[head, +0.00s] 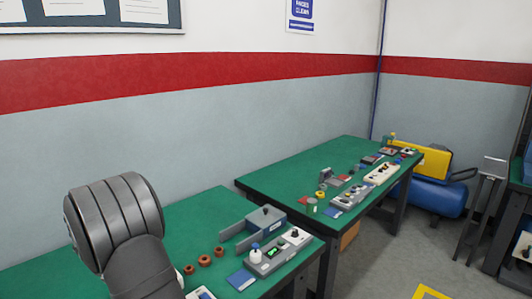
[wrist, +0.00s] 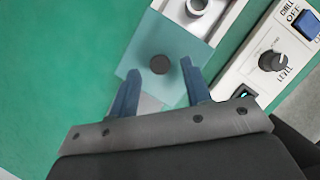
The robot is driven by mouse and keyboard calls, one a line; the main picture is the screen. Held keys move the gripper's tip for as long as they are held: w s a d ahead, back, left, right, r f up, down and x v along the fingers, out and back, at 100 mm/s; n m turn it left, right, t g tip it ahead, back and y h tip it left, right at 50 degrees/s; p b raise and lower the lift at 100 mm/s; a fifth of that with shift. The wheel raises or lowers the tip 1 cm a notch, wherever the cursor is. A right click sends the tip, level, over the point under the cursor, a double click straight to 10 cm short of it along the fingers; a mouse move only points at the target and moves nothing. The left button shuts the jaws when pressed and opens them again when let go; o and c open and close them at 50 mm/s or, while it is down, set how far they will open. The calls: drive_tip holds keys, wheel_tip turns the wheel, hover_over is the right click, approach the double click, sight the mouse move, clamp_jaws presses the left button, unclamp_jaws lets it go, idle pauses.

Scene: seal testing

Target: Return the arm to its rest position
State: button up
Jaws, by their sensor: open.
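In the wrist view my gripper (wrist: 157,90) has its two blue fingers spread apart with nothing held between them. Past the fingertips is a light teal plate (wrist: 180,37) with a dark round knob or disc (wrist: 160,64) on it. The fingers lie on either side of and short of the disc in the picture; how far above it they are, I cannot tell. In the head view my grey arm (head: 115,225) rises at the lower left, and my gripper is not visible there.
A control panel (wrist: 270,60) with a knob and blue switch is right of my gripper. In the head view, the near green bench (head: 190,222) holds a grey fixture (head: 265,220), a panel (head: 278,250) and brown rings (head: 204,261). A second bench (head: 290,175) stands beyond.

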drive_tip(key=shift+x, duration=0.9)
drive_tip(key=shift+w+d+r, duration=0.1)
drive_tip(key=shift+w+d, duration=0.05)
drive_tip(key=shift+d, duration=0.05)
